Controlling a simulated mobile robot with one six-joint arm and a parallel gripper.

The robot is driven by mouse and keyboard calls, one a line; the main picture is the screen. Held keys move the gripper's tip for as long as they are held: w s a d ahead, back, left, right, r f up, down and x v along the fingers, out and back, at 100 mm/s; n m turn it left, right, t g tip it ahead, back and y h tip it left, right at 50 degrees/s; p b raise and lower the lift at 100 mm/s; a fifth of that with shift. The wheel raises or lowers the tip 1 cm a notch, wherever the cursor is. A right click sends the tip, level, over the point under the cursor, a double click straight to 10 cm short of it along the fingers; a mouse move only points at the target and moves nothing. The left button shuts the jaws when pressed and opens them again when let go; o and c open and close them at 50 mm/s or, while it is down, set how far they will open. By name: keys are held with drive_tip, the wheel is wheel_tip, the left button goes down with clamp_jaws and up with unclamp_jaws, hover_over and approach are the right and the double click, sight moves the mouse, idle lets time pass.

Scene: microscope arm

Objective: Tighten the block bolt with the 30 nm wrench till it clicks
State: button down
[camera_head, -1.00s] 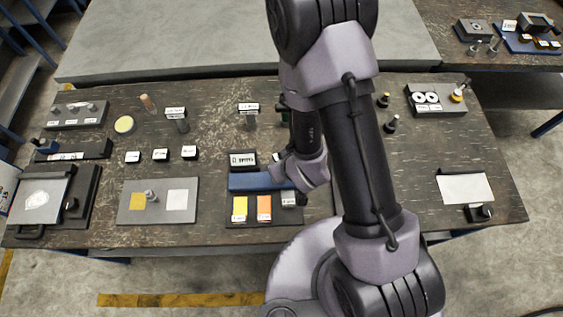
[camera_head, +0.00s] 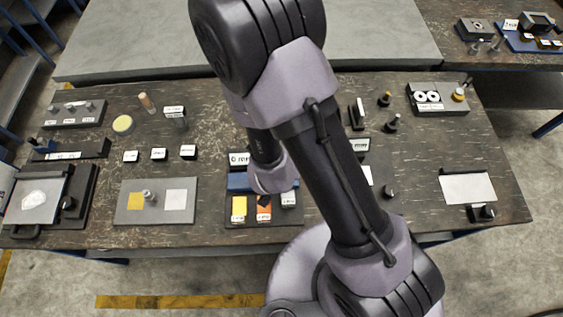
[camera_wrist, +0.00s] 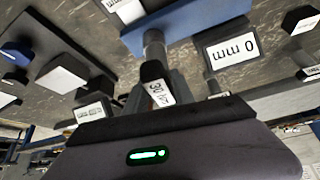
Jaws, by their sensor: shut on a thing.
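A wrench with a dark handle and a label that seems to read 30 N (camera_wrist: 160,93) is in my gripper (camera_wrist: 157,100), at the lower middle of the wrist view. Its grey round shank (camera_wrist: 153,45) points up toward the edge of the blue block (camera_wrist: 195,20); I cannot tell whether it touches. In the head view the blue block (camera_head: 238,182) lies on a dark fixture, partly behind my arm. My gripper (camera_head: 264,199) is small and dark there, over the orange pad. The bolt is hidden or too small to tell.
Yellow (camera_head: 239,206) and orange (camera_head: 264,213) pads lie at the fixture's front. A labelled tool (camera_head: 175,116) stands at the back left. A grey plate (camera_head: 163,202) with a small metal part lies left. A white sheet (camera_head: 467,187) lies far right.

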drive_tip(key=shift+m+h, duration=0.3)
drive_tip(key=shift+m, duration=0.2)
wheel_tip(320, 180, up, 7)
drive_tip(key=p, duration=0.5)
drive_tip(key=shift+f+p, duration=0.1)
drive_tip(key=shift+p, duration=0.2)
drive_tip(key=shift+f, duration=0.1)
drive_tip(key=shift+f+b, duration=0.1)
drive_tip(key=shift+b, duration=0.2)
